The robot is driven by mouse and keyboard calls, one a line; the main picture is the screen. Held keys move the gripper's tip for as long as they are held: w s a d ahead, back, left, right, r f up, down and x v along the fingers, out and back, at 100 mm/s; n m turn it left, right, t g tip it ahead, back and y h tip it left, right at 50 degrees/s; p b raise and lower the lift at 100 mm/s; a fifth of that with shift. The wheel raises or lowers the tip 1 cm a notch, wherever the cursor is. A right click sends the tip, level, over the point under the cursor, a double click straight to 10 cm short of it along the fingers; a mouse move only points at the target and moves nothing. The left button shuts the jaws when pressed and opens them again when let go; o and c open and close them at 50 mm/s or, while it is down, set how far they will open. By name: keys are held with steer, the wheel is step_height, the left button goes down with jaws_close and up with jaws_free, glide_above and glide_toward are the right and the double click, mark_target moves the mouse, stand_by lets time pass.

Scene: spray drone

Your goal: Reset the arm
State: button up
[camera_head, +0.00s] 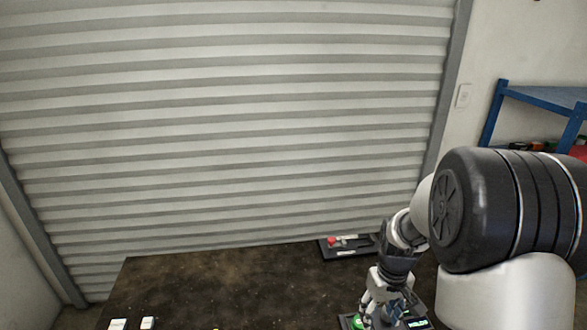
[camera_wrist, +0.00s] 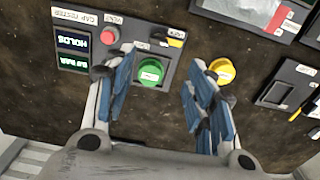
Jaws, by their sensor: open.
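My arm reaches down at the right of the head view, and my gripper (camera_head: 372,310) hangs low over the dark table. In the wrist view my gripper (camera_wrist: 160,88) is open, with blue-padded fingers spread apart and nothing between them. Beyond the fingertips is a grey panel marked as a cap tester (camera_wrist: 118,42). It has two small lit displays, a red button (camera_wrist: 109,35) and a green button (camera_wrist: 151,71). The green button appears between the fingers, and I cannot tell how far they are above it.
A yellow button (camera_wrist: 222,70) sits right of the panel, with another dark device (camera_wrist: 286,86) farther right. The table (camera_head: 220,285) is mostly bare at its middle. A black unit with a red knob (camera_head: 333,241) lies at its back edge. A blue shelf (camera_head: 540,97) stands right.

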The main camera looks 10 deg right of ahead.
steer(key=s+a+r+t, duration=0.1)
steer(key=s+a+r, duration=0.25)
steer(key=r, duration=0.55)
steer(key=s+a+r+t, duration=0.1)
steer(key=s+a+r, duration=0.3)
steer(key=s, duration=0.4)
steer(key=s+a+r+t, duration=0.2)
steer(key=s+a+r, duration=0.2)
steer(key=s+r, duration=0.3)
steer(key=shift+s+a+m, duration=0.3)
steer(key=shift+s, duration=0.3)
steer(key=shift+c, duration=0.4)
